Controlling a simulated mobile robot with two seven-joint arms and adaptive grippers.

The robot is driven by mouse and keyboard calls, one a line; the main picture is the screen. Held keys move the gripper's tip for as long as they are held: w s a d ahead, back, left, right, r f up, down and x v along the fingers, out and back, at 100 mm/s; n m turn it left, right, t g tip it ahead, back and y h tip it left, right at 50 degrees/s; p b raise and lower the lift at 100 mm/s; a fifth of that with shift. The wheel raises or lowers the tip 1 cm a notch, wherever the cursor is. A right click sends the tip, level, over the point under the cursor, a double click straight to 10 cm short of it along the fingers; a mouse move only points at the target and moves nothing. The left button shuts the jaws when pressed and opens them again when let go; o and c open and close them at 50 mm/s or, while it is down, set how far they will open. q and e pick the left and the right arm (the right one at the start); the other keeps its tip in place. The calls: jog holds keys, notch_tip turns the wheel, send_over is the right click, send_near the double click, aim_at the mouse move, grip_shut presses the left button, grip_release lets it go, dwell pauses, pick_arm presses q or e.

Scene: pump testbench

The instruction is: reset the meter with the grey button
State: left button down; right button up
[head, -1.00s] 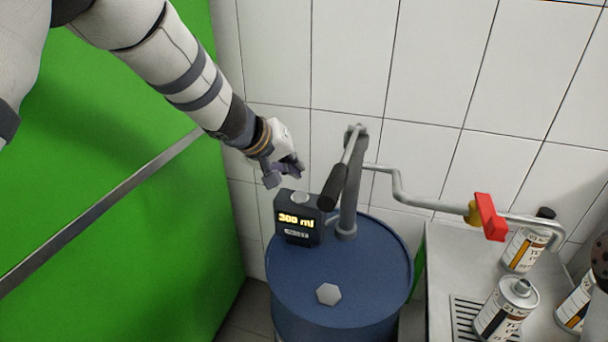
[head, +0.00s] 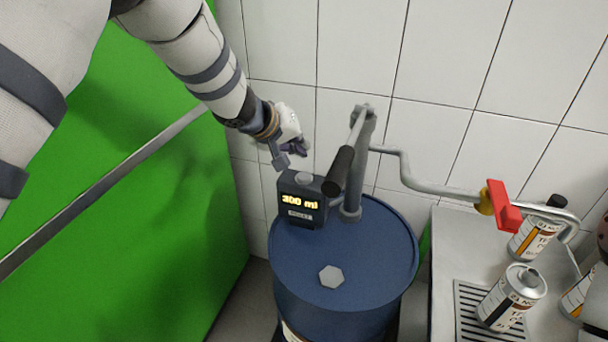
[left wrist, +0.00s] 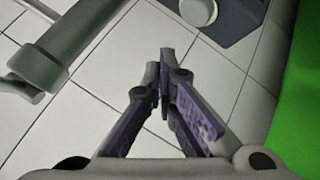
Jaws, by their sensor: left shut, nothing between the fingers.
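The dark meter (head: 302,201) stands on the blue drum beside the pump column, and its lit display (head: 299,203) reads what looks like 300 ml. A round grey button (head: 304,179) sits on the meter's top; it also shows in the left wrist view (left wrist: 197,11) at the upper edge. A small label, which appears to read RESET, is below the display. My left gripper (head: 291,157) is shut and empty, just above and behind the meter, apart from the button. In the left wrist view my fingertips (left wrist: 166,58) are together, with wall tiles behind them.
The pump handle (head: 340,171) with its dark grip is close to the meter's right side. The pipe with a red valve lever (head: 504,206) runs right over a metal bench (head: 446,270) with several cans. A green panel (head: 190,240) stands at left.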

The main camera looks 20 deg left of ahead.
aim_at(301, 174)
pick_arm(q)
jog(key=shift+f, duration=1.8)
pick_arm(e)
jog(key=shift+s+f, duration=0.25)
jog(key=shift+f, duration=0.05)
pick_arm(q)
jog(key=shift+f, duration=0.15)
jog(key=shift+f, duration=0.3)
jog(key=shift+f, duration=0.55)
pick_arm(e)
jog(key=shift+s+f, duration=0.15)
jog(key=shift+s, duration=0.05)
pick_arm(q)
jog(key=shift+r, duration=0.95)
pick_arm(e)
jog(key=shift+w+r, duration=0.25)
jog(key=shift+w, duration=0.05)
